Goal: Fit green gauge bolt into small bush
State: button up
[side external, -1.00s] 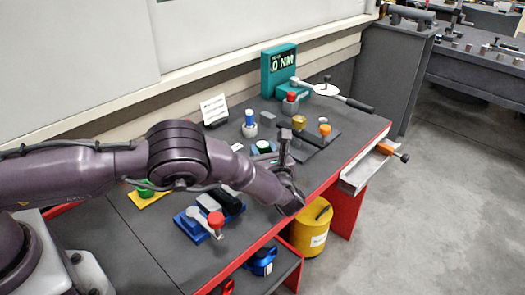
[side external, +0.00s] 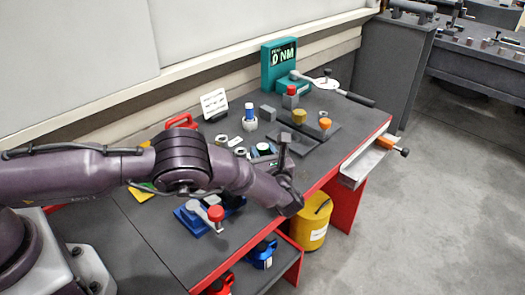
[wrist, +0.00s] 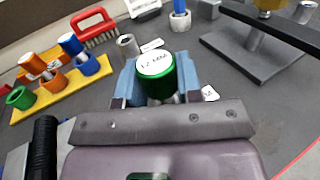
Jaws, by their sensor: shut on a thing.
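The green gauge bolt (wrist: 157,72), with a white top marked 12 MM, is between the two blue-grey fingers of my gripper (wrist: 158,84) in the wrist view. My gripper is shut on it. Its green head (side external: 263,148) also shows in the side view, low over the bench. The bolt's lower end is hidden. A grey metal bush (wrist: 128,45) stands beyond the left finger, apart from the bolt, with a white label beside it. Another label, marked M, lies by the right finger. I cannot tell which bush is the small one, or whether one is under the bolt.
A yellow rack (wrist: 62,88) with orange, blue and green pieces is at left. A red-handled brush (wrist: 95,28) lies behind it. A blue bolt (side external: 249,112) stands in a light bush. A dark plate (side external: 318,140) with yellow and orange pieces is at right. The teal torque display (side external: 279,66) stands behind.

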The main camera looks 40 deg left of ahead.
jog(key=shift+f, duration=0.95)
jog(key=o, duration=1.1)
jog(key=shift+c, duration=0.2)
jog(key=v, duration=1.3)
